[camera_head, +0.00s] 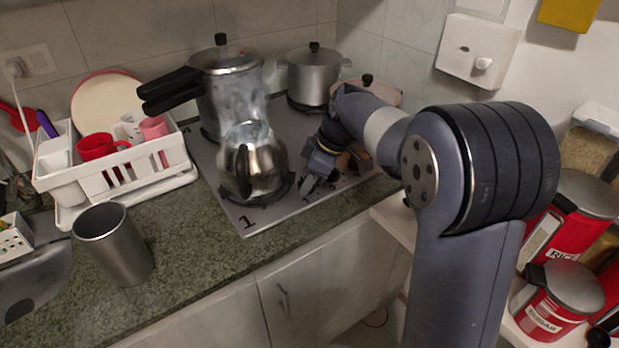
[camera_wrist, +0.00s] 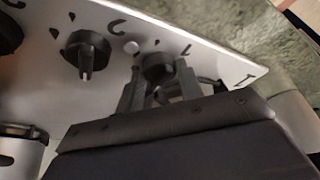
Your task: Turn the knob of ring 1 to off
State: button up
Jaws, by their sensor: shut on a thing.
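My gripper (camera_head: 312,180) reaches down to the front edge of the grey cooktop (camera_head: 262,214), right of the steel kettle. In the wrist view my gripper (camera_wrist: 158,88) has its two fingers on either side of a dark round knob (camera_wrist: 157,67), shut on it. This knob is the nearest one to the panel's corner at the right of that view. Its pointer direction is hidden by the fingers. A second knob (camera_wrist: 87,53) stands to its left, free. The kettle (camera_head: 254,168) sits on the front-left ring, beside a large printed 1 (camera_head: 247,222).
A steaming pressure cooker (camera_head: 228,95) stands behind the kettle, its handle pointing left. A steel pot (camera_head: 313,75) stands at the back right. A dish rack (camera_head: 128,185) and a metal cup (camera_head: 112,245) are on the counter at left.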

jog(key=shift+n, duration=0.4)
jog(key=o, duration=1)
jog(key=w+v, duration=0.1)
jog(key=v, duration=0.9)
jog(key=shift+s+d+r+p, duration=0.2)
jog(key=shift+s+r+p, duration=0.1)
jog(key=shift+r+p, duration=0.15)
jog(key=shift+f, duration=0.1)
jog(key=x, duration=0.5)
jog(key=b+x, duration=0.1)
jog(key=x, duration=0.5)
jog(key=shift+s, duration=0.2)
